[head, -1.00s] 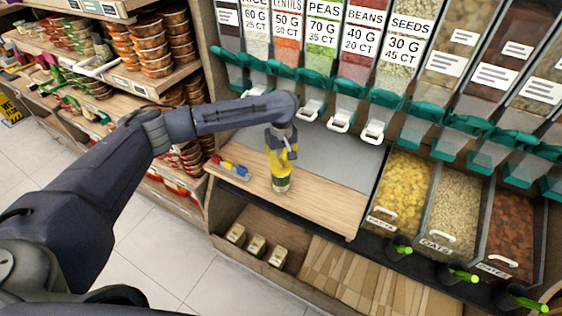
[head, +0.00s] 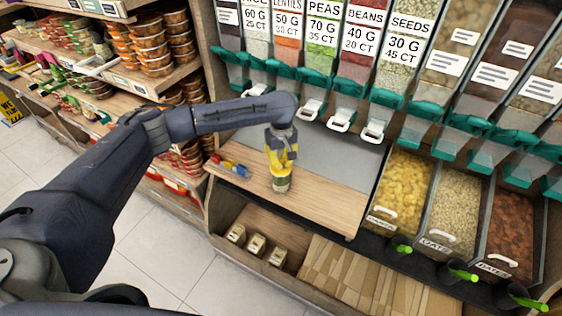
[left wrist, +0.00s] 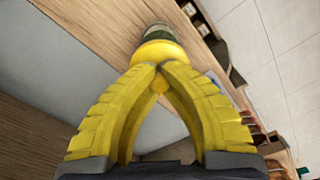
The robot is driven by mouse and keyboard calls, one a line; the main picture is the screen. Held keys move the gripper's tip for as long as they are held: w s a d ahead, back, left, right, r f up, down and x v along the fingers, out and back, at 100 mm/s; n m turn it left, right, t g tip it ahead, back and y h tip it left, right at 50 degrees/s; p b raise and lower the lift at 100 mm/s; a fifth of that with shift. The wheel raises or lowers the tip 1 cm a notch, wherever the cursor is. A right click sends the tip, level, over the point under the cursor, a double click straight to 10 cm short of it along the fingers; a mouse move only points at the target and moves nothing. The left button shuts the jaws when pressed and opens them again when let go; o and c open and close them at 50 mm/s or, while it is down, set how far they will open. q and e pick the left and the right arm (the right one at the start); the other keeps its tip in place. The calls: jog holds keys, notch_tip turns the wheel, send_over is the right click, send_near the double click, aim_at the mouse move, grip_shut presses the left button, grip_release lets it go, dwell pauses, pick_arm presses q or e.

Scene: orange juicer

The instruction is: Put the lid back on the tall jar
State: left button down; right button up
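The tall jar (head: 281,184) stands upright on the wooden counter, directly below my left gripper (head: 281,164). In the left wrist view the jar (left wrist: 155,32) has a dark greenish body, and the round yellow lid (left wrist: 157,52) is at its top, in line with it. The yellow fingers of my left gripper (left wrist: 160,72) come together at the lid, with a small yellow piece between their tips that looks like its knob. Whether the lid is fully seated is hidden by the fingers. My right gripper is not in view.
Small red, yellow and blue items (head: 233,168) lie on the counter (head: 325,199) left of the jar. Dispensers with white handles (head: 339,121) hang behind. Open bins (head: 399,184) stand to the right. The counter right of the jar is clear.

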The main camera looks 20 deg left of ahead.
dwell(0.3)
pick_arm(q)
jog(key=c, duration=0.9)
grip_release()
jog(key=shift+c, duration=0.2)
jog(key=shift+r, duration=3.5)
jog(key=shift+c, duration=0.4)
grip_shut()
